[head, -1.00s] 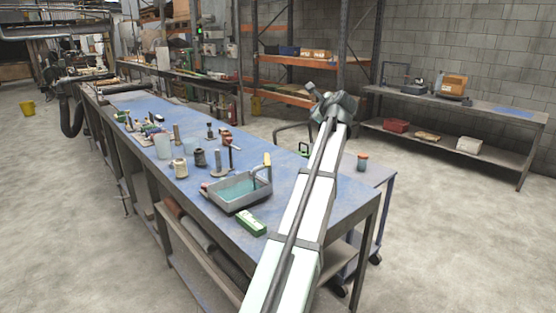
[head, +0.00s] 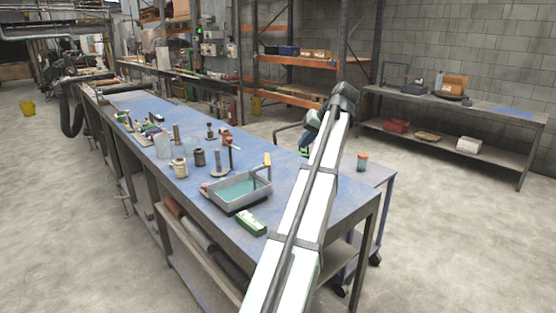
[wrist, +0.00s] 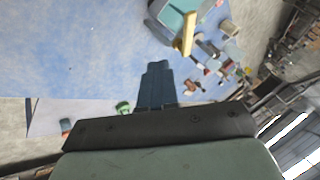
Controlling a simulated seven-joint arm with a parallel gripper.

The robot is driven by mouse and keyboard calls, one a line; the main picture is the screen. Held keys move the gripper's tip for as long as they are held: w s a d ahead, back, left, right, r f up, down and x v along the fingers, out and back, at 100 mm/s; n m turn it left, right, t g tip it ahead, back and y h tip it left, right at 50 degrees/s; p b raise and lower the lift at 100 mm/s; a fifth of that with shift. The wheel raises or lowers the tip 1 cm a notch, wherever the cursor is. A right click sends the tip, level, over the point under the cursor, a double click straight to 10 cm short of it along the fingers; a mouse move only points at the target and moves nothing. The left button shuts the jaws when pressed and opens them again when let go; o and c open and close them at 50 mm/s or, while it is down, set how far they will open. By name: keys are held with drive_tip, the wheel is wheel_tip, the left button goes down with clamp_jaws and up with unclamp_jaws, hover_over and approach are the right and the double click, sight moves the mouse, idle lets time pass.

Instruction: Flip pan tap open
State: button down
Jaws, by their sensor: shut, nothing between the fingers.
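The pan (head: 240,204) is a grey rectangular tray holding teal liquid, on the blue workbench. A small reddish piece (head: 204,186) shows at its left corner; I cannot tell whether this is the tap. A yellowish bar (head: 267,159) stands up at its far right end. In the wrist view the pan (wrist: 158,14) is partly in frame at the top, with the yellow bar (wrist: 188,34) beside it. My gripper (wrist: 156,68) is shut and empty over the bench, apart from the pan. In the head view my gripper (head: 306,142) is partly hidden behind my arm.
A green and white box (head: 250,222) lies in front of the pan. Several cans, jars and a red-topped stand (head: 228,148) stand left of and behind it. The bench's right end is largely clear.

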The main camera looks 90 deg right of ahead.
sight(267, 162)
drive_tip(key=w+d+f+n, duration=0.1)
drive_tip(key=w+d+f, duration=0.1)
drive_tip(key=w+f, duration=0.6)
drive_tip(key=shift+w+d, duration=0.3)
drive_tip(key=shift+w, duration=0.3)
drive_tip(key=shift+a, duration=0.1)
idle(0.3)
